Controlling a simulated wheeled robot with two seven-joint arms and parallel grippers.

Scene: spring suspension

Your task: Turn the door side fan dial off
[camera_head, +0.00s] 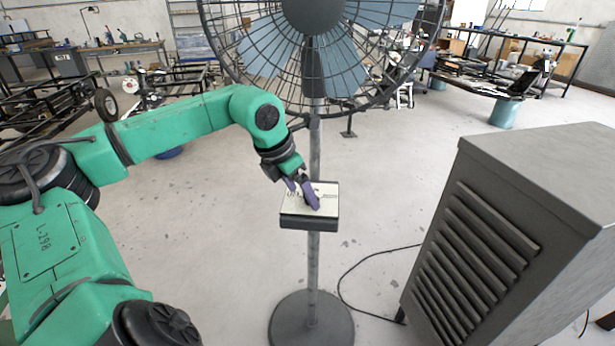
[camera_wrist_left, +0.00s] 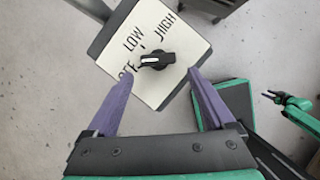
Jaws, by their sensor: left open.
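The fan's control box (camera_head: 309,222) is mounted on the pole, with a pale panel on top. In the left wrist view the panel (camera_wrist_left: 165,92) shows LOW, HIGH and a partly covered OFF. The black dial (camera_wrist_left: 157,60) sits at its middle, with its pale mark toward the left side, between LOW and OFF. My left gripper (camera_head: 303,195) is over the panel. In the left wrist view its purple fingers (camera_wrist_left: 160,75) are open, one on each side of the dial and apart from it. The left fingertip partly covers OFF.
The fan's wire cage (camera_head: 222,40) rises above the box, and its round base (camera_head: 290,325) stands on the floor. A grey louvred cabinet (camera_head: 540,165) stands close on the right. A black cable (camera_head: 355,268) lies between them.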

